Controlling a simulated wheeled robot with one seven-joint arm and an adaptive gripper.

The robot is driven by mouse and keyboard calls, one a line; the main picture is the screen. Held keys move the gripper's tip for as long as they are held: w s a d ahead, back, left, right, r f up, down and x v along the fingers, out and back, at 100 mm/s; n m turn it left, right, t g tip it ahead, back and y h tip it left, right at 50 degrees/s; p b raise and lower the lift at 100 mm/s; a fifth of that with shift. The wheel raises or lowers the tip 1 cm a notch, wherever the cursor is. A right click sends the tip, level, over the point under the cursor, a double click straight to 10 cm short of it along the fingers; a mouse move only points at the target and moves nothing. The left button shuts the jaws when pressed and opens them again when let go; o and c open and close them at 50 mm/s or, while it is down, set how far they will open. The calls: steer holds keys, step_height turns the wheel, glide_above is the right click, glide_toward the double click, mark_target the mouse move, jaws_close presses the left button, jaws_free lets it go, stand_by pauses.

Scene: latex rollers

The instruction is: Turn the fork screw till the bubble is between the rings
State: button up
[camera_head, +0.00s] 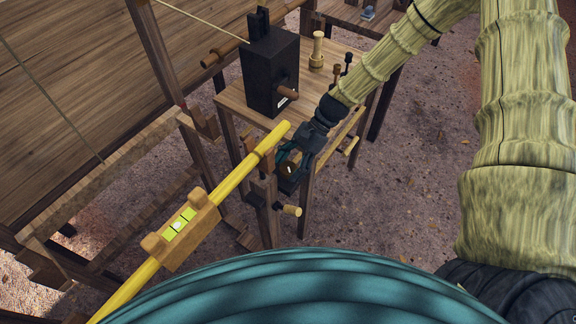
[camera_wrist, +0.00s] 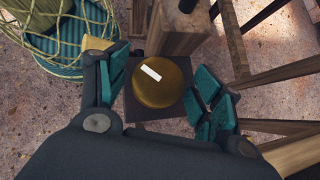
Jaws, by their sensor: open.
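A yellow roller (camera_head: 233,186) runs diagonally across the head view, its upper end by a wooden fork (camera_head: 262,149). A wooden level block (camera_head: 196,239) sits on it with a yellow-green vial (camera_head: 188,214) split by dark rings. A pale spot like a bubble shows near the middle of the vial; its exact edges are too small to tell. My gripper (camera_head: 291,167) is beside the fork post. In the wrist view, a round brass-coloured knob (camera_wrist: 168,93) with a white mark, apparently the fork screw, lies between the open teal-padded fingers of my gripper (camera_wrist: 163,88). Finger contact is unclear.
A wooden table (camera_head: 232,99) behind carries a black box (camera_head: 264,72) with a wooden handle and a turned wooden peg (camera_head: 317,50). Table legs and posts stand close on the right of the wrist view.

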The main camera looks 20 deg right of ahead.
steer(key=shift+s+a+f, duration=0.15)
steer(key=shift+a+f, duration=0.05)
steer(key=c, duration=1)
steer(key=shift+n+g+h, duration=0.9)
steer(key=shift+n+g, duration=0.6)
steer(key=shift+n, duration=0.7)
